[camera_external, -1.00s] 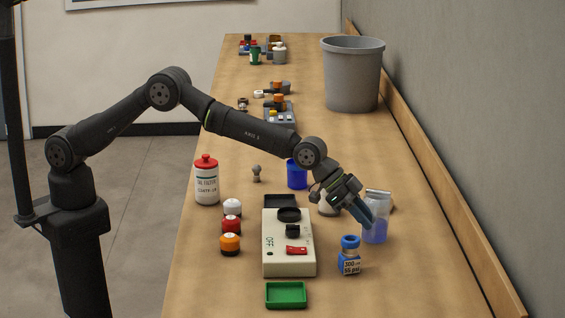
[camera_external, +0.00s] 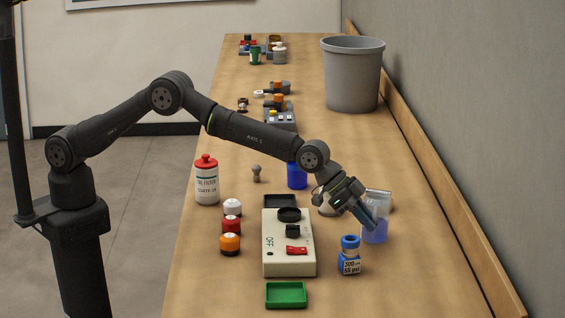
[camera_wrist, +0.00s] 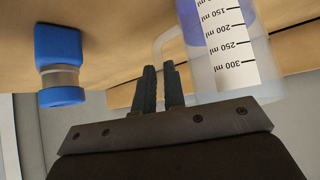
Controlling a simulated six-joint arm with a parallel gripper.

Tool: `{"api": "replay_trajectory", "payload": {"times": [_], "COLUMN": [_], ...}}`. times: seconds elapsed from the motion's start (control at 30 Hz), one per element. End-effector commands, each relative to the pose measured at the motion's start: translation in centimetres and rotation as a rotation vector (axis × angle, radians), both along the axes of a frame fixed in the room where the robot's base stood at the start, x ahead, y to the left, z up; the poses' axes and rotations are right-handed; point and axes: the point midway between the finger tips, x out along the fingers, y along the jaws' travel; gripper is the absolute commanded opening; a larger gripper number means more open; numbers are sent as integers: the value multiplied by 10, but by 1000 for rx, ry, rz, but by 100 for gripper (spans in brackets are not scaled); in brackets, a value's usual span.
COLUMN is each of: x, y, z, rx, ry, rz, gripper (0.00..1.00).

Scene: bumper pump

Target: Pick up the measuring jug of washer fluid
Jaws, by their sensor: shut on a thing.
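The measuring jug (camera_external: 375,229) is translucent with blue fluid low inside and stands on the bench right of the pump box. In the wrist view the jug (camera_wrist: 225,45) shows a white scale with ml marks and a pale handle (camera_wrist: 165,40) on its left side. My gripper (camera_external: 372,222) reaches down to the jug from the left. In the wrist view its fingers (camera_wrist: 161,72) are close together, shut on the jug's handle. The handle part between the fingers is mostly hidden.
The pump box (camera_external: 288,245) is to the left, a blue cup (camera_external: 297,174) behind. A grey bin (camera_external: 353,75) stands farther back. A wall runs along the right.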

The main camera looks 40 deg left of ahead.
Motion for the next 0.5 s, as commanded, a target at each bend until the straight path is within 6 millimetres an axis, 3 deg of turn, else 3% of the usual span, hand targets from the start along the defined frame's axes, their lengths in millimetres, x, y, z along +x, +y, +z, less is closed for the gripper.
{"api": "replay_trajectory", "payload": {"times": [0.27,0.5], "x": [0,0], "y": [-1,-1], "z": [13,37], "rx": [-3,-3], "ry": [-2,-3], "rz": [-1,0], "gripper": [0,0]}}
